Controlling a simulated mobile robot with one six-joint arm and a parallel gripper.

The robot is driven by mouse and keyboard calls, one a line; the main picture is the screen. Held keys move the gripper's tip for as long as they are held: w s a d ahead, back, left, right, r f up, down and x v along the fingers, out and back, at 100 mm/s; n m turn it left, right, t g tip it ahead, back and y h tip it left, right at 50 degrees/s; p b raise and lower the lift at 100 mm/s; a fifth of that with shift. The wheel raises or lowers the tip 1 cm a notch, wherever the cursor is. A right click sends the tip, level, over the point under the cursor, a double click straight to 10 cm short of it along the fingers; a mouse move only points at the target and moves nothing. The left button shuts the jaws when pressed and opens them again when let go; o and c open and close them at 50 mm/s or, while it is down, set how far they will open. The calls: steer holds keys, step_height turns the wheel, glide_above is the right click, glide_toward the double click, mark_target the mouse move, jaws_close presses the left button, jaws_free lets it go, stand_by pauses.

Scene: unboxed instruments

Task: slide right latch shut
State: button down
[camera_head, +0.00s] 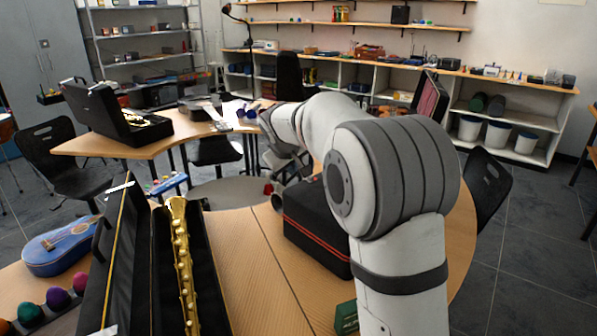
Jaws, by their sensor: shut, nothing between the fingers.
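A closed black case with red trim (318,232) lies on the curved wooden table at centre, partly hidden behind my arm. Its lid appears down. I cannot make out the right latch; it is too small or hidden. My arm reaches over from the lower right and bends down behind the case. My gripper (277,193) is at the far left corner of the case, small and partly hidden. It is shut with nothing held. I cannot tell whether it touches the case or a latch.
An open long case (215,305) holding a brass instrument (181,262) stands on the table at left. A blue ukulele (62,246) and coloured egg shapes (57,299) lie beside it. A green box (346,318) sits at the front. Bare tabletop (250,265) lies between the cases.

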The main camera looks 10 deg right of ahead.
glide_toward(310, 183)
steer(key=a+f, duration=0.1)
steer(key=w+a+f, duration=0.1)
steer(key=a+f, duration=0.1)
steer(key=f, duration=0.1)
steer(key=shift+w+a+f, duration=0.1)
steer(key=shift+w+a, duration=0.15)
steer(key=shift+w, duration=0.1)
steer(key=w+d, duration=0.2)
steer(key=shift+d+f+p, duration=0.1)
steer(key=shift+d+p, duration=0.2)
steer(key=shift+d, duration=0.1)
steer(key=shift+w+d, duration=0.2)
steer(key=shift+d, duration=0.1)
steer(key=shift+w+d+p, duration=0.5)
steer(key=shift+d+p, duration=0.1)
steer(key=shift+d, duration=0.15)
steer(key=shift+w+d, duration=0.2)
steer(key=shift+d, duration=0.05)
steer(key=shift+a, duration=0.1)
